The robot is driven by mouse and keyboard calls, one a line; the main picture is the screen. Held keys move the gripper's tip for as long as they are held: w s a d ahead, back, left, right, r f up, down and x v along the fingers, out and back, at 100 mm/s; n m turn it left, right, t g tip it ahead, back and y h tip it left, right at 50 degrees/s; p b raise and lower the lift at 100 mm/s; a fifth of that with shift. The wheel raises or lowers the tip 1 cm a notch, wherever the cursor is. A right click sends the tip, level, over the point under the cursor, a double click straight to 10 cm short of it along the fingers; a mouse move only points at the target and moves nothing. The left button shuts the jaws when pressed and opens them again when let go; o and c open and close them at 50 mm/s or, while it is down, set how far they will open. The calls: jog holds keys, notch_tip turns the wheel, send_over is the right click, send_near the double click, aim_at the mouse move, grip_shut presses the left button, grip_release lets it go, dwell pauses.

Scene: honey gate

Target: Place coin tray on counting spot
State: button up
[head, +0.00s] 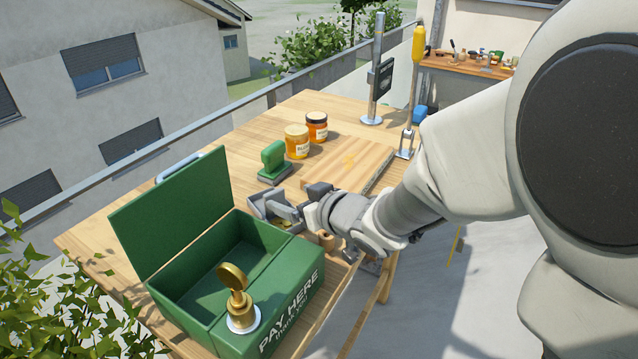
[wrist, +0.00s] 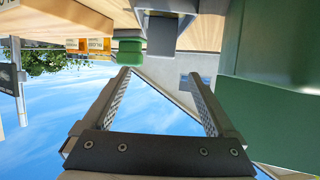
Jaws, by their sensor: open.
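A small grey metal tray (head: 256,199), which seems to be the coin tray, sits on the wooden table between the green box and the green stamp. My gripper (head: 283,209) is beside it at the table's front edge and partly hides it; its contents are hard to make out. In the wrist view my gripper (wrist: 158,76) has its two fingers apart with nothing between them. A grey-blue piece (wrist: 164,36), likely the tray, lies just beyond the fingertips. A paler wooden panel (head: 345,165) with a faint yellow mark, possibly the counting spot, lies farther back.
The open green pay box (head: 285,300), lid up, stands left of my gripper with a brass fitting (head: 235,290). A green stamp (head: 274,162) and two honey jars (head: 297,142) (head: 317,126) stand behind. Metal posts (head: 375,70) rise at the back right.

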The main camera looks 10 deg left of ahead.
jog(key=s+d+r+m+t+h, duration=0.1)
jog(key=d+r+m+h, duration=0.25)
jog(key=d, duration=0.75)
jog(key=d+r+m+t+h, duration=0.1)
jog(key=d+r+m+h, duration=0.25)
jog(key=d, duration=0.75)
jog(key=s+d+m+g+h, duration=0.1)
jog(key=s+d+g, duration=0.1)
jog(key=s+d, duration=0.3)
jog(key=s+d+m+g+h, duration=0.2)
jog(key=s+d, duration=0.3)
jog(key=s, duration=0.8)
jog(key=shift+s+f+g, duration=0.25)
jog(key=shift+f+g, duration=0.15)
jog(key=shift+f, duration=0.05)
